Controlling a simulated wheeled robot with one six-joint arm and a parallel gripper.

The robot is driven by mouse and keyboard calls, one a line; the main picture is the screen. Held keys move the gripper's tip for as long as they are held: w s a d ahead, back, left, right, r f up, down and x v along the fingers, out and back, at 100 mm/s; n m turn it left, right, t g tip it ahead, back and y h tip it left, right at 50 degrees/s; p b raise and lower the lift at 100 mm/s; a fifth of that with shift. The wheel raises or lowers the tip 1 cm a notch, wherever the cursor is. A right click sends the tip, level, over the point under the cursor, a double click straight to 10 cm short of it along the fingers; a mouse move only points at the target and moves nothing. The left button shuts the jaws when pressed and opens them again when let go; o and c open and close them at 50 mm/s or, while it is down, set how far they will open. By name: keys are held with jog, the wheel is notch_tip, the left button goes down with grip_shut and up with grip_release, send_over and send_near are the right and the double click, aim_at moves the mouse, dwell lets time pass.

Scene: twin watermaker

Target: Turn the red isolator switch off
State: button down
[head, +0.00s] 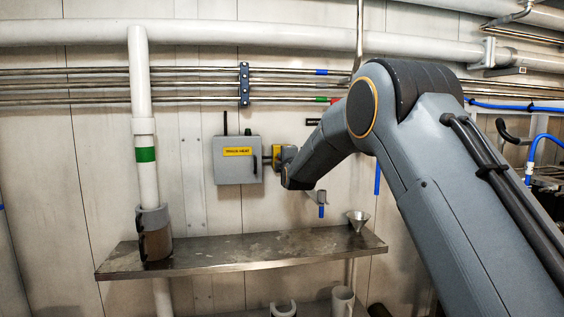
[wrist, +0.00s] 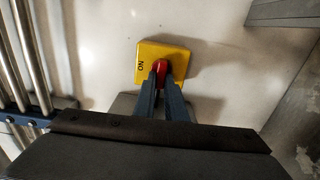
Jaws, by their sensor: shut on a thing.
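The isolator switch is a yellow plate (wrist: 176,58) with a red knob (wrist: 160,68) in the wrist view. The plate carries a black "ON" mark near its left edge. My gripper (wrist: 161,80) is shut on the red knob, with one finger on each side of it. The fingers hide part of the knob, so I cannot tell its exact angle. In the head view the yellow plate (head: 277,152) shows on the wall beside the grey box, and my arm hides the knob and the fingers.
A grey box (head: 237,172) with a yellow label is just left of the switch. Pipes (head: 100,85) cross the wall above.

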dwell(0.4)
jog(key=c, duration=1.8)
grip_release()
jog(key=b+v, duration=0.1)
jog(key=v, duration=0.7)
jog(key=shift+b, duration=0.4)
